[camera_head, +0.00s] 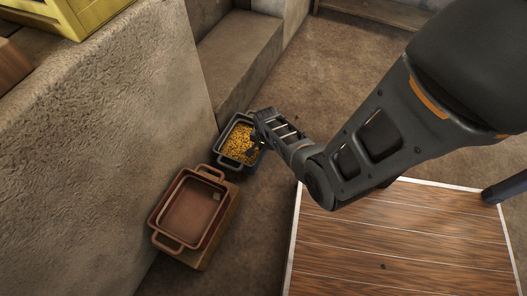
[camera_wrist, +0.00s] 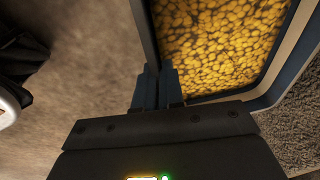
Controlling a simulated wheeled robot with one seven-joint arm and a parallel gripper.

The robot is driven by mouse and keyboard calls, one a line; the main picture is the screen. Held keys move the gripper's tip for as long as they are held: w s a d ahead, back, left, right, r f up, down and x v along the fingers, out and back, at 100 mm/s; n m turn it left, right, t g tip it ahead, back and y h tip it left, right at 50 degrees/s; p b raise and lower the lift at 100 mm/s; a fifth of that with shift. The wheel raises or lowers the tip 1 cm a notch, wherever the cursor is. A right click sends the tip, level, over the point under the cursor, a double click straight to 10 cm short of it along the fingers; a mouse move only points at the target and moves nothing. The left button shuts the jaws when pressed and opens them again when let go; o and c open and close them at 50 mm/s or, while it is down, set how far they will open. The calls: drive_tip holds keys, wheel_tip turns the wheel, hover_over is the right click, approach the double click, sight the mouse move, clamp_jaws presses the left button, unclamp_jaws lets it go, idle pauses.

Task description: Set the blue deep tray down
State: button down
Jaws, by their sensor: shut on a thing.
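The blue deep tray (camera_head: 231,160) is near the middle of the head view, filled with small yellow pieces (camera_head: 239,143). It looks about level. My gripper (camera_head: 255,143) is at its right side. In the wrist view my gripper (camera_wrist: 158,90) is shut on the tray's edge, with the yellow pieces (camera_wrist: 215,45) beyond the fingers and the tray's far wall (camera_wrist: 285,75) on the right. The tray's underside is hidden, so I cannot tell whether it rests on something or hangs.
A reddish-brown tray (camera_head: 190,212) with two handles sits on a wooden block (camera_head: 216,236), close to the blue tray's lower left. A rough stone wall (camera_head: 110,120) and ledge (camera_head: 238,55) stand on the left. A plank-topped surface (camera_head: 400,245) is at lower right. Bare floor (camera_head: 330,80) lies behind.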

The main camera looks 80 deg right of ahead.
sight(263, 154)
drive_tip(key=shift+f+b, duration=1.05)
drive_tip(key=shift+f, duration=0.7)
drive_tip(key=shift+f, duration=0.1)
drive_tip(key=c, duration=1.3)
unclamp_jaws()
drive_tip(key=shift+o, duration=0.2)
